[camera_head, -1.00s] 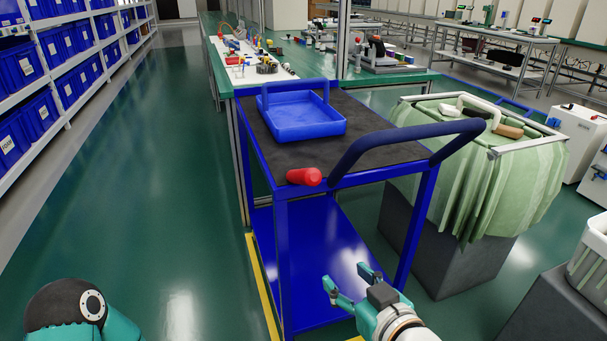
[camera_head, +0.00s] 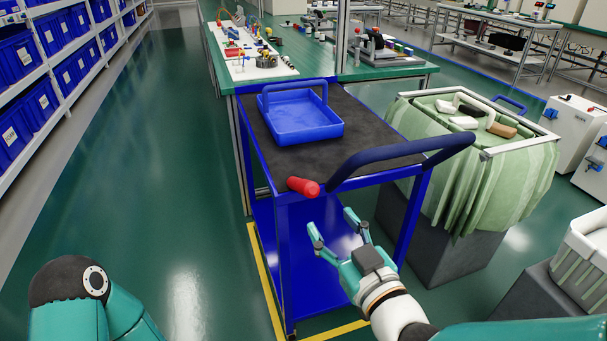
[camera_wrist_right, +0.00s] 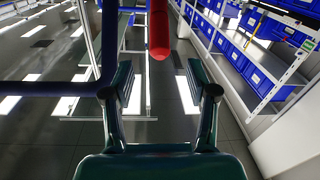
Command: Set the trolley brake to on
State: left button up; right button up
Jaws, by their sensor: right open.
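The blue trolley (camera_head: 282,228) stands in the middle of the head view, with a dark top and a dark blue push handle (camera_head: 400,153). A red lever (camera_head: 303,187), seemingly the brake, sticks out at the near left corner of its top. The red lever also shows at the top middle of the right wrist view (camera_wrist_right: 159,30). My right gripper (camera_head: 332,220) is open and empty, below and a little right of the lever, apart from it. In the wrist view its spread fingers (camera_wrist_right: 160,85) have the lever between and beyond them. My left gripper is out of view; only part of that arm shows.
A blue tray (camera_head: 300,130) sits on the trolley top. A green-lined bin (camera_head: 455,185) stands close on the right, and a workbench (camera_head: 385,78) behind. The push handle overhangs near my right arm. Open green floor (camera_head: 170,180) lies left of the trolley.

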aim_at(308, 191)
jog(key=shift+w+a+r+p, duration=0.25)
jog(key=shift+w+p, duration=0.25)
jog(key=shift+p, duration=0.75)
jog(key=shift+w+a+r+p, duration=0.15)
jog(key=shift+w+p, duration=0.35)
jog(key=shift+p, duration=0.75)
jog(key=x, duration=0.8)
jog(key=shift+w+a+f, duration=0.15)
jog(key=shift+w+f, duration=0.05)
jog(key=shift+f, duration=0.2)
jog(key=shift+c, duration=0.3)
grip_shut()
